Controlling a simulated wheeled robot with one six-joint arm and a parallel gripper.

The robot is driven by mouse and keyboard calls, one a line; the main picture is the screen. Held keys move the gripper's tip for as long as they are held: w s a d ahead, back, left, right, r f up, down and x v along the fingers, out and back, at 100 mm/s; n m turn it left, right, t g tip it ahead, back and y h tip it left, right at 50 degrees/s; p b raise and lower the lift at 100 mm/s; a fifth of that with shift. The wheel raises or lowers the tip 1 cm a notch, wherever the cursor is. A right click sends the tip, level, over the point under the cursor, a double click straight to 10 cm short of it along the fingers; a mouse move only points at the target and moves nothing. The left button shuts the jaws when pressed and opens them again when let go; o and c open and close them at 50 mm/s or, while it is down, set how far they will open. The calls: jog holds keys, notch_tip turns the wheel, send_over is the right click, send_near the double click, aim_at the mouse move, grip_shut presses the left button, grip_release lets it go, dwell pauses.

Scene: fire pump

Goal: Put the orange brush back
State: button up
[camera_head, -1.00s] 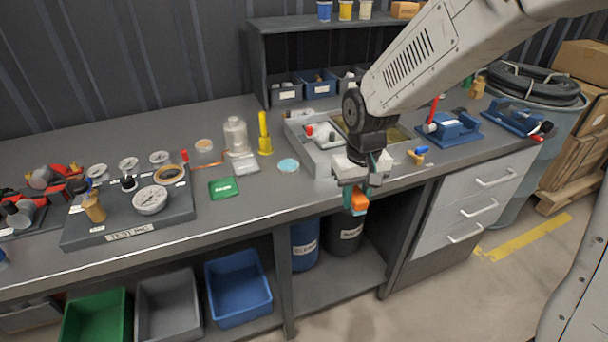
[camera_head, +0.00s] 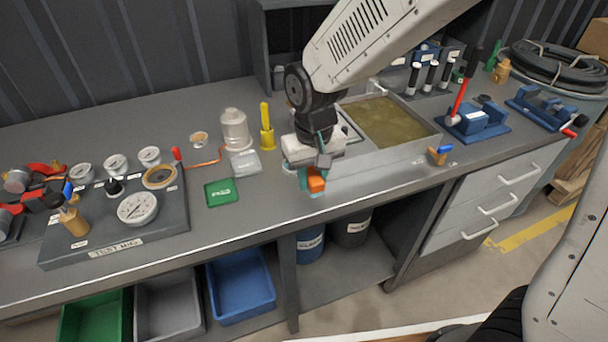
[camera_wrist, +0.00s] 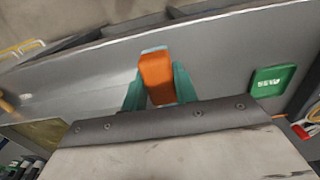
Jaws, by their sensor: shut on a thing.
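The orange brush (camera_head: 316,183) shows as a small orange block at the end of my arm, near the bench's front edge and left of the sink. My gripper (camera_head: 312,187) is shut on it. In the wrist view the orange brush (camera_wrist: 156,77) sits between the two teal fingers of my gripper (camera_wrist: 159,84). A pale end shows just past the orange part; the rest of the brush is hidden. I cannot tell how far above the bench it is, or which place is its own.
The sink (camera_head: 388,122) with murky water lies to the right. A yellow upright tool (camera_head: 266,128), a clear jar (camera_head: 235,130) and a green pad (camera_head: 221,192) stand left of my gripper. The gauge test rig (camera_head: 115,235) is further left. Blue vises (camera_head: 478,122) stand right.

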aim_at(309, 186)
jog(key=shift+w+a+f, duration=0.15)
jog(key=shift+w+a, duration=0.25)
jog(key=shift+w, duration=0.1)
jog(key=shift+d+f, duration=0.15)
jog(key=shift+f, duration=1.5)
jog(key=shift+f, duration=0.2)
jog(key=o, duration=0.9)
